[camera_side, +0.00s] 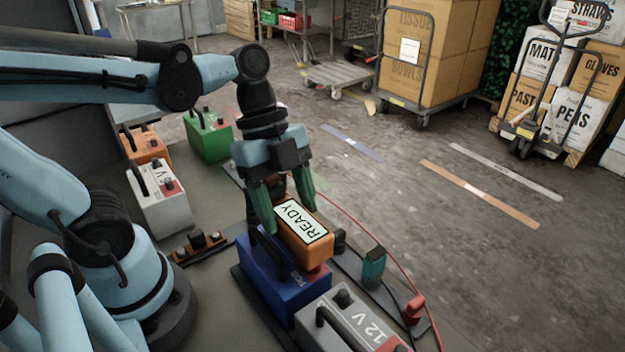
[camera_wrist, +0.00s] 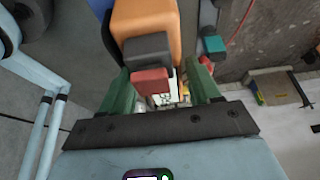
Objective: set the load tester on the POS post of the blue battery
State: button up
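The load tester (camera_side: 291,240) is an orange box with a white READY panel. It is over the top of the blue battery (camera_side: 285,292), near the POS lettering. A red part shows under its near end, and its seating on the post is hidden. My gripper (camera_side: 287,217) points down at the tester with its green fingers spread on either side of its far part. In the wrist view, the tester (camera_wrist: 146,18), with a black block and a red block, lies between the fingers (camera_wrist: 158,70). A gap shows beside the right finger, so it looks open.
A grey 12 V battery (camera_side: 352,325) stands close in front of the blue one. White (camera_side: 160,200), orange (camera_side: 147,146) and green (camera_side: 208,137) batteries stand behind. A green clamp (camera_side: 373,266) and a red clamp (camera_side: 413,309) with a red cable are at the right. Open floor lies beyond.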

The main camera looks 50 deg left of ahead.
jog(key=o, duration=0.4)
jog(key=shift+c, duration=0.2)
jog(key=v, duration=1.2)
jog(key=shift+r, duration=0.1)
jog(key=x, duration=1.2)
jog(key=shift+a, duration=0.1)
